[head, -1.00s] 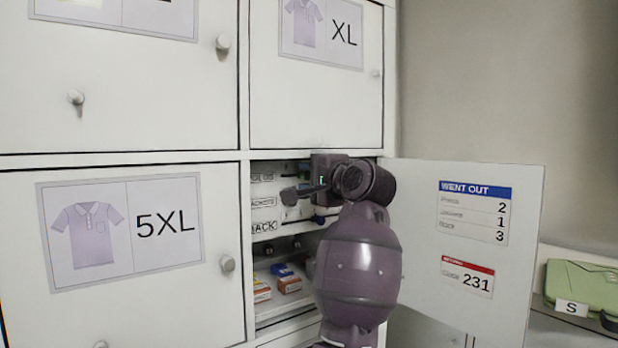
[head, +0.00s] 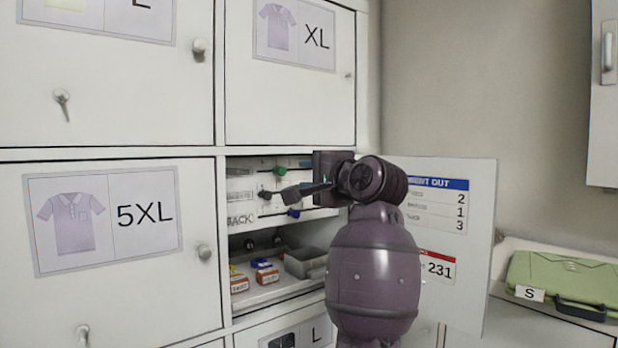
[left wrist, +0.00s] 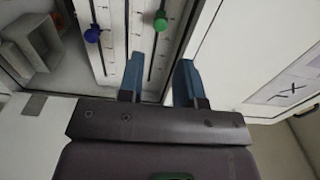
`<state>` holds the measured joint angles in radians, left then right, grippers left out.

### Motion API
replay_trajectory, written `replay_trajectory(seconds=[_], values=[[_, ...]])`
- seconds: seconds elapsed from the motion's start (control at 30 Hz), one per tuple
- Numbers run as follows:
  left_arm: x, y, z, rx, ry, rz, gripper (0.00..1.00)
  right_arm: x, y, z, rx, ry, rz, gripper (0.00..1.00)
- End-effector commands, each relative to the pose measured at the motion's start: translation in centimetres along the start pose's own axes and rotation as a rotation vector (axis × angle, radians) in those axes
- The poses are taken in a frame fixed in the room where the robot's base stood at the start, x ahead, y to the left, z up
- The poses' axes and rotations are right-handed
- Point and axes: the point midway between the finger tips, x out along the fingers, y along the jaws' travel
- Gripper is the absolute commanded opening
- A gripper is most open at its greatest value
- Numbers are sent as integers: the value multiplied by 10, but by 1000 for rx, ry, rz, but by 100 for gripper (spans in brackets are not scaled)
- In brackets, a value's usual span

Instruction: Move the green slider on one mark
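A white panel with slots and sliding knobs stands inside the open locker. The green slider (head: 280,170) sits on the top slot; it also shows in the left wrist view (left wrist: 160,22), just beyond my fingertips. The blue slider (head: 294,213) is on the bottom slot, also in the left wrist view (left wrist: 92,34). A dark knob (head: 264,194) is on the middle slot. My left gripper (left wrist: 160,68) is open and empty, its two fingers apart in front of the panel, not touching the green slider. In the head view my arm covers the panel's right end. My right gripper is not in view.
The open locker door (head: 478,250) with its posted lists is at the right, close behind my arm. Below the panel is a shelf with small boxes (head: 265,272) and a grey bin (head: 305,262).

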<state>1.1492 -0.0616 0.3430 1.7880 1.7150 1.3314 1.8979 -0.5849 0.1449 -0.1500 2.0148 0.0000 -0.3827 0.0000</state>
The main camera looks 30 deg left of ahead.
Motion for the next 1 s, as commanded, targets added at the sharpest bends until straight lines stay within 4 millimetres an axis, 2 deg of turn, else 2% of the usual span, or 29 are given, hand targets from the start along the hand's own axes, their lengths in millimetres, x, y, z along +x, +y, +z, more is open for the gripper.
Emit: replay_trajectory(seconds=[0.8, 0.9, 1.0], values=[[-5, 0, 2, 4, -5, -2, 32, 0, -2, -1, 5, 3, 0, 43], [-3, 6, 4, 45, -21, -25, 32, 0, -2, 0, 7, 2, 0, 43], [3, 20, 9, 164, -69, -88, 32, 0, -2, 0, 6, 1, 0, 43]])
